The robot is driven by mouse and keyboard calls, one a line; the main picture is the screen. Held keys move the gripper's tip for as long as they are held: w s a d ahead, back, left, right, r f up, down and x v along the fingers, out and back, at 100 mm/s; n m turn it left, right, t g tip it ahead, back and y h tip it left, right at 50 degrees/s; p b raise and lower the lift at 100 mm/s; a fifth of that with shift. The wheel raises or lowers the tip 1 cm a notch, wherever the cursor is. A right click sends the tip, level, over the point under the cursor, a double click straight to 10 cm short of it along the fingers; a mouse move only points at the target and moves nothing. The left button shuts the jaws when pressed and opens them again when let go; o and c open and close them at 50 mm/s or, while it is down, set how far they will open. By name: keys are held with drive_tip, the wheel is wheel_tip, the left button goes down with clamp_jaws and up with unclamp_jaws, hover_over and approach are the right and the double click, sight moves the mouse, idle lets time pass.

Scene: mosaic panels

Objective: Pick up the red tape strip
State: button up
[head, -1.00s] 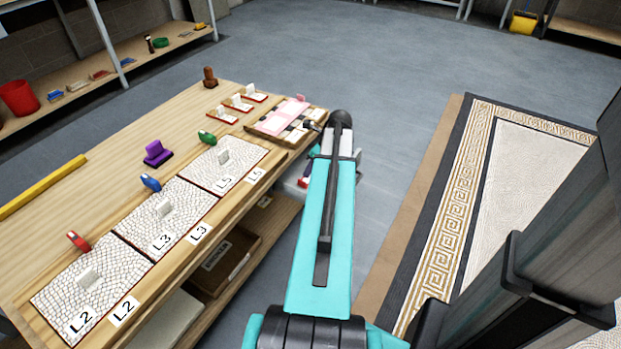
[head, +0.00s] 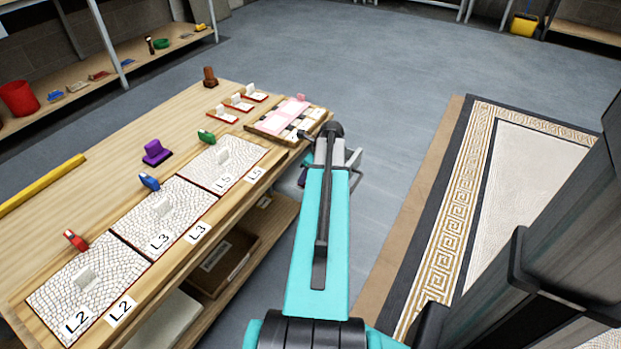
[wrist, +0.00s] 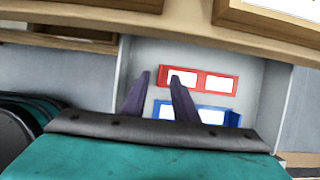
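The red tape strip (wrist: 201,81) shows in the wrist view as a red bar with two white windows, lying in a pale tray (wrist: 252,92). A blue strip (wrist: 233,119) of the same kind lies nearer, parallel to it.
The wooden workbench (head: 105,150) carries mosaic panels marked L2 (head: 70,285), L3 (head: 150,238) and L5 (head: 205,180), with coloured handled tools. Its edge (wrist: 170,18) runs close beyond the tray. A bordered mosaic panel (head: 450,220) lies on the right; grey floor is clear between.

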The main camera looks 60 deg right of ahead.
drive_tip(key=shift+x, duration=1.35)
clamp_jaws()
